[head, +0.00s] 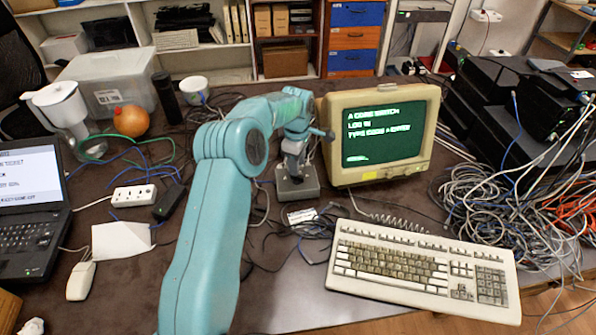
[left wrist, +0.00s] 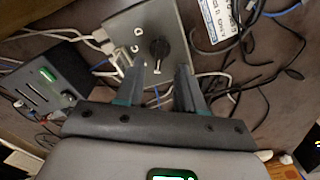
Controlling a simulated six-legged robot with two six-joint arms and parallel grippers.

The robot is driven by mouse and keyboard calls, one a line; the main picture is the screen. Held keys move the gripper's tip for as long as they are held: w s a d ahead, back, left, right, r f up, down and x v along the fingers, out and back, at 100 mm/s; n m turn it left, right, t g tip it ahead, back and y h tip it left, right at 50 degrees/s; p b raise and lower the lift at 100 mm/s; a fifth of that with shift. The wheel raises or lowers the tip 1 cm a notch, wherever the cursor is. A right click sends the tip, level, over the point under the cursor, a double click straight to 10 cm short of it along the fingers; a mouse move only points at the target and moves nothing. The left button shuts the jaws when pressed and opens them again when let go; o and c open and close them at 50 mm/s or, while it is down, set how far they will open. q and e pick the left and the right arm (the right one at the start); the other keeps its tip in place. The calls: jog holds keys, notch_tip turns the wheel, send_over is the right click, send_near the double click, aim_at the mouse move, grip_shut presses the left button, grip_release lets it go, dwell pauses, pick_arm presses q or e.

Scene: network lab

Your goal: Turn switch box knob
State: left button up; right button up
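The switch box (head: 297,190) is a small grey box on the desk, left of the monitor. In the left wrist view the switch box (left wrist: 122,22) shows its top face with white markings and a black round knob (left wrist: 158,48) with a pale pointer mark. My left gripper (head: 292,158) hangs over the box in the head view and hides the knob there. In the left wrist view my left gripper (left wrist: 161,68) is open, its two fingers apart, with the knob ahead of the gap between them. Whether the fingers touch the knob cannot be told. My right gripper is not in view.
A beige monitor (head: 382,133) stands right of the box, with a keyboard (head: 420,268) in front. Loose cables lie around the box, and a large cable tangle (head: 500,205) lies at right. A laptop (head: 32,215) and power strip (head: 134,196) are at left.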

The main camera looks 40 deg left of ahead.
pick_arm(q)
notch_tip(320, 180, down, 3)
jog(key=shift+a+f, duration=0.1)
jog(key=shift+s+f, duration=0.1)
jog(key=shift+f, duration=0.65)
